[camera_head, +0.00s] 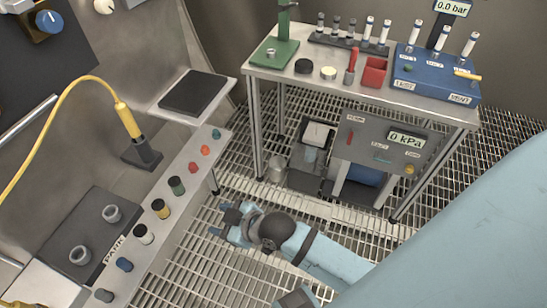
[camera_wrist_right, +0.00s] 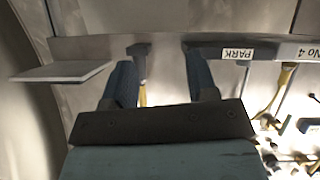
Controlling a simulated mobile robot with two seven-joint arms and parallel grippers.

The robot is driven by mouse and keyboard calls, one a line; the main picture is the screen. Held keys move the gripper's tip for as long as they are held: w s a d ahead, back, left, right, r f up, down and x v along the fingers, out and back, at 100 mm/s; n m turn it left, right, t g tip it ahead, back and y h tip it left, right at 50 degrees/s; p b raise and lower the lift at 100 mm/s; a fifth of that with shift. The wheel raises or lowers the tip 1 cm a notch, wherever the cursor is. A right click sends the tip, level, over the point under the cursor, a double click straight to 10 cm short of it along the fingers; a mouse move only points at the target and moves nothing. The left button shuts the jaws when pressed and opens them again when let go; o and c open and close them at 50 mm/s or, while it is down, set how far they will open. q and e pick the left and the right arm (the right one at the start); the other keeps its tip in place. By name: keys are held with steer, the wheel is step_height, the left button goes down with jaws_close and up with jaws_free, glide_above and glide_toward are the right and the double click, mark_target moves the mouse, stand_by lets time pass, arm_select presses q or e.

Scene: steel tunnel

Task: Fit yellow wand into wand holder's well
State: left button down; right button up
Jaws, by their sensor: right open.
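A yellow wand (camera_head: 128,121) stands almost upright at the left wall, its yellow cable arching left from its top. Its lower end sits in a dark block (camera_head: 141,153). I cannot tell whether this block or the PARK block with two ring sockets (camera_head: 92,235) is the task's wand holder. My right gripper (camera_head: 228,220) is open and empty above the grated floor, pointing left, apart from the wand. In the right wrist view a yellow rod (camera_wrist_right: 142,93), probably the wand's lower part, shows beyond and between the open fingers (camera_wrist_right: 161,75). My left gripper is out of view.
A ledge with several coloured knobs (camera_head: 177,186) lies between my right gripper and the wall. A shelf with a dark plate (camera_head: 196,92) is behind the wand. A steel table (camera_head: 440,107) with instruments stands at the back right. The grating (camera_head: 190,275) is open.

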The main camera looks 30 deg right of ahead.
steer(key=s+d+f+m+h, duration=0.3)
steer(key=s+d+f+m, duration=0.1)
steer(key=s+d, duration=0.5)
steer(key=shift+s+f+m, duration=0.2)
steer(key=shift+f+m, duration=0.2)
steer(key=shift+m, duration=0.4)
arm_select(q)
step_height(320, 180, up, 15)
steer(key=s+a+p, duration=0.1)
steer(key=p, duration=1.9)
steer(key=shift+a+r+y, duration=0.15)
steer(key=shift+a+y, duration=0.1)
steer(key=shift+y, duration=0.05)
arm_select(e)
step_height(320, 180, up, 15)
steer(key=s+d, duration=0.1)
steer(key=shift+d+r+h, duration=0.15)
steer(key=shift+d+h, duration=0.05)
steer(key=shift+h, duration=0.2)
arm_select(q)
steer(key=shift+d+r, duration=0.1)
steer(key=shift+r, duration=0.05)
arm_select(e)
steer(key=shift+r+t, duration=0.25)
steer(key=shift+t, duration=0.05)
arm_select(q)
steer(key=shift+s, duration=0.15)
arm_select(e)
steer(key=shift+a+f, duration=0.15)
